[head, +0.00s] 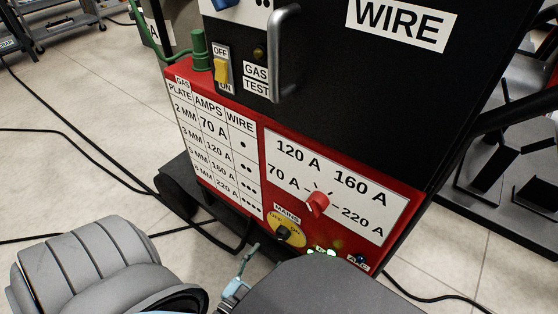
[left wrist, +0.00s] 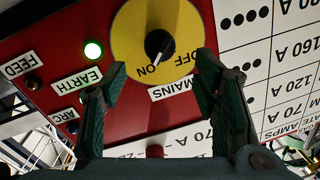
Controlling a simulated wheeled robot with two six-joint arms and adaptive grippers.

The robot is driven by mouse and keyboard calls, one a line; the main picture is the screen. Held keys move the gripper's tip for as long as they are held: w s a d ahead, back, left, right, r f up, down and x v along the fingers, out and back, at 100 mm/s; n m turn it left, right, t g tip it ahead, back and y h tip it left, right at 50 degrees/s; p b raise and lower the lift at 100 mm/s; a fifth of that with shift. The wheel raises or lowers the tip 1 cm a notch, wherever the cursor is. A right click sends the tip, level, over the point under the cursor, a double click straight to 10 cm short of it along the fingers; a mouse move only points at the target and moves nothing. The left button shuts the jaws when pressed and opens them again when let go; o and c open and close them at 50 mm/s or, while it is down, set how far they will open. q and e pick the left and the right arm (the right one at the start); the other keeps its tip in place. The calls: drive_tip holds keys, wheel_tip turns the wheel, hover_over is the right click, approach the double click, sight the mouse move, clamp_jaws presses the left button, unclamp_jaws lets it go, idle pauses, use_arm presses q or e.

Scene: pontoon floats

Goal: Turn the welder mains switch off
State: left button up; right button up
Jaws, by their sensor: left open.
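The mains switch is a yellow disc (left wrist: 188,30) with a black knob (left wrist: 158,44), low on the welder's red panel. It also shows in the head view (head: 290,231), partly hidden at its lower edge. The knob's white mark points toward ON in the left wrist view. My left gripper (left wrist: 161,72) is open and empty. Its two green fingers frame the lower part of the disc in that view, apart from the knob as far as I can tell. In the head view only a small part of this gripper (head: 240,272) shows. My right gripper is not visible.
A lit green lamp (left wrist: 93,50) is beside the switch. A red amps knob (head: 317,203) sits above it in the head view. The welder also has a yellow gas switch (head: 221,71) and a metal handle (head: 285,53). Black cables (head: 82,146) lie on the tiled floor.

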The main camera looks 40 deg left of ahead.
sight(282, 235)
use_arm(q)
drive_tip(key=w, duration=0.2)
drive_tip(key=w+b, duration=0.1)
drive_tip(key=w, duration=0.2)
drive_tip(key=w+a, duration=0.1)
drive_tip(key=w, duration=0.1)
drive_tip(key=shift+w, duration=0.35)
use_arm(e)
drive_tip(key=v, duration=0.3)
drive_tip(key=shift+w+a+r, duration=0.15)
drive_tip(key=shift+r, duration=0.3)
use_arm(q)
drive_tip(key=shift+c, duration=0.2)
drive_tip(key=c, duration=1.1)
